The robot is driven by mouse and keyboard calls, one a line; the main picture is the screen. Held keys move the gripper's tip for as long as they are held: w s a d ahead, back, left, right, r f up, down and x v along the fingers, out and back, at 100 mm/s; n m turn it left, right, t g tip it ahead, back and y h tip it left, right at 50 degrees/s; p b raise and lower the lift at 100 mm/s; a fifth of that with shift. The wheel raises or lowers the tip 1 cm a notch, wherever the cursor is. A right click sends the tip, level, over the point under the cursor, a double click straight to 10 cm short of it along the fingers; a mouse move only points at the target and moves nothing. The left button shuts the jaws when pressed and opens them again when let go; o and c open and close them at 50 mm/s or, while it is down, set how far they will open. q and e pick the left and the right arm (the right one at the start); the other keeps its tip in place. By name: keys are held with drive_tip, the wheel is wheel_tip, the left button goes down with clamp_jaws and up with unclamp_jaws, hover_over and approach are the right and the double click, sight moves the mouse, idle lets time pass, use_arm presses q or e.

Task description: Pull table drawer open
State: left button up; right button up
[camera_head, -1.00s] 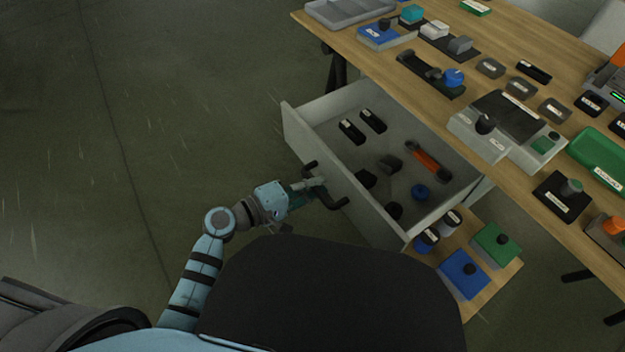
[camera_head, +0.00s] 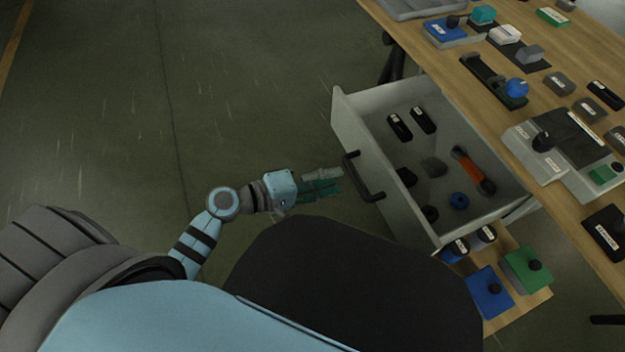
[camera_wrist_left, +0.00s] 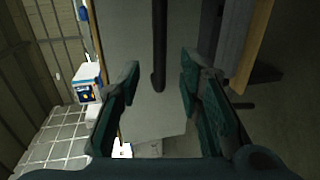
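The table drawer (camera_head: 352,135) is pulled well out from under the wooden table (camera_head: 445,75), and its inside shows. Its black bar handle (camera_head: 360,186) is on the front panel and nothing holds it. My left gripper (camera_head: 338,181) is just left of the handle, apart from it, with its fingers pointing toward the drawer front. In the left wrist view its two green fingers (camera_wrist_left: 160,75) are spread with a clear gap. A dark bar stands beyond that gap; I cannot tell if it is the handle. My right gripper is not in view.
Blue (camera_head: 488,293) and green (camera_head: 526,270) boxes stand on a low wooden shelf by the drawer. Boxes and devices crowd the tabletop. The floor at left is clear.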

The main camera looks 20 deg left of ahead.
use_arm(q)
drive_tip(key=v, duration=0.5)
drive_tip(key=shift+s+a, duration=0.25)
drive_tip(key=shift+w, duration=0.1)
